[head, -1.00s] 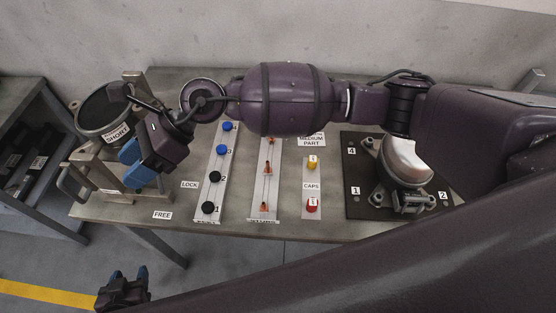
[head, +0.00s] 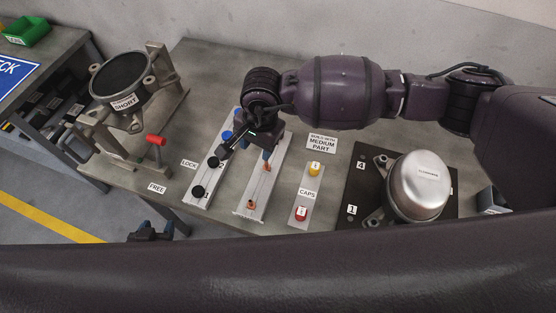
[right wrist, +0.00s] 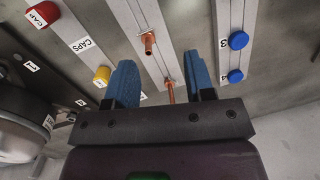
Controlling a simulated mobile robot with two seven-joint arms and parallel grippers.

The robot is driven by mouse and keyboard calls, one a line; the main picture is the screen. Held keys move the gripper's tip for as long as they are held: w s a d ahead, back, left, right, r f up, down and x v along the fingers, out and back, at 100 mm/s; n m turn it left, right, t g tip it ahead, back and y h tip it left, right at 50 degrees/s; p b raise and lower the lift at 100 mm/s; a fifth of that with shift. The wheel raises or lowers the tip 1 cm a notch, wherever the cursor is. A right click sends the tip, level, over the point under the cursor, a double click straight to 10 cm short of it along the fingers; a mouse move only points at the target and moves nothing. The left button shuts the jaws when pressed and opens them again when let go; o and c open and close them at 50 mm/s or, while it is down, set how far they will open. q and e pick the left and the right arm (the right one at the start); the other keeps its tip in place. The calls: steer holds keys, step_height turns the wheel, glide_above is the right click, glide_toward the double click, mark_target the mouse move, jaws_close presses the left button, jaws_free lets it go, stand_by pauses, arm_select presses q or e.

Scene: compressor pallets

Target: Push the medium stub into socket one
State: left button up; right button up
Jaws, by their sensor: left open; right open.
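Copper stubs stand on a pale strip (head: 246,212) on the table. The near stub (head: 250,204) is clear of my gripper. Another copper stub (right wrist: 170,92), further along the strip, shows between the blue fingers of my open right gripper (right wrist: 163,80), with visible gaps on both sides. In the head view the right gripper (head: 266,153) is over the strip, partly hidden by its wrist. I cannot read which stub is medium. The silver compressor (head: 417,187) stands on a black plate (head: 352,222) marked 1 and 4. I cannot make out socket one. My open left gripper (head: 150,231) is below the table's front edge, empty.
A strip with black and blue knobs (head: 198,191) lies left of the stubs. A caps strip with a yellow cap (head: 314,169) and a red cap (head: 301,212) lies right. A metal fixture with a red handle (head: 155,140) holds a part labelled SHORT (head: 122,80).

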mark_target(267, 166)
steer(key=shift+w+d+f+n+h, duration=0.1)
steer(key=shift+w+d+n+h, duration=0.1)
steer(key=shift+d, duration=0.2)
steer(key=shift+w+d+n+h, duration=0.1)
steer(key=shift+d+n+h, duration=0.1)
steer(key=shift+d, duration=0.2)
steer(key=shift+s+d+n+h, duration=0.1)
steer(key=shift+d+n+h, duration=0.05)
steer(key=shift+n+h, duration=0.15)
steer(key=shift+s+a+n, duration=0.1)
steer(key=shift+a+n, duration=0.1)
steer(key=shift+n, duration=0.1)
arm_select(q)
steer(key=shift+a, duration=0.2)
arm_select(e)
steer(key=shift+d, duration=0.15)
steer(key=shift+f+b, duration=1.1)
steer(key=shift+f, duration=1.65)
arm_select(q)
steer(key=f+b, duration=0.1)
steer(key=f, duration=0.1)
steer(key=w+f+b, duration=0.1)
steer(key=f+b, duration=0.1)
steer(key=shift+w+d+b, duration=0.2)
steer(key=shift+b, duration=0.1)
arm_select(e)
step_height(267, 166, down, 4)
steer(key=shift+r, duration=0.25)
